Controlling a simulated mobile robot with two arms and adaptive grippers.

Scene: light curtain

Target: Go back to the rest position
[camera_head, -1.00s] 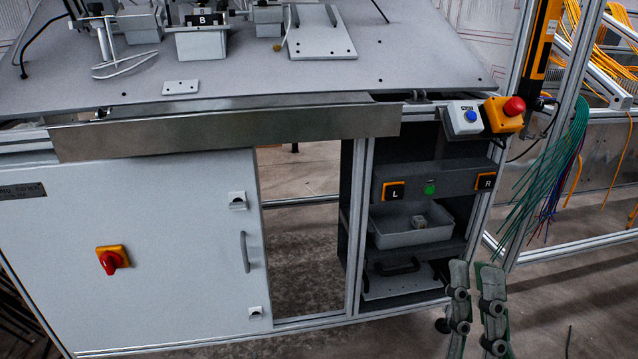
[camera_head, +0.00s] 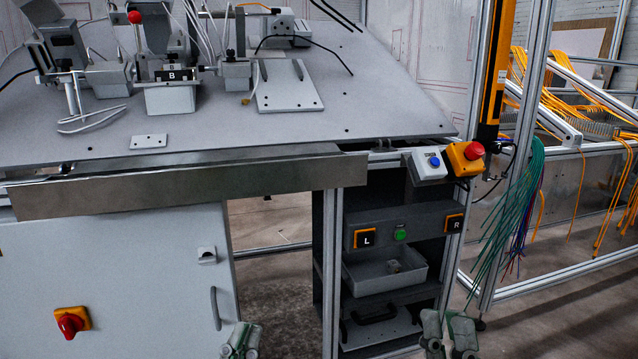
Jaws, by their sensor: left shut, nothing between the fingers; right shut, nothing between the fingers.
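My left gripper (camera_head: 241,341) shows at the bottom edge, in front of the lower right side of the white cabinet door. It is shut and empty. My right gripper (camera_head: 448,335) shows at the bottom edge, in front of the lower right of the shelf unit. It is also shut and empty. Only the upper ends of both grippers are in view, and both are apart from each other. The arms behind them are out of the picture.
The workbench (camera_head: 250,135) spans the view, with fixtures on its top. A grey bin (camera_head: 375,277) sits in the shelf below a green button (camera_head: 400,234). An emergency stop box (camera_head: 466,158) is on the bench edge. Green wires (camera_head: 512,210) hang at the right.

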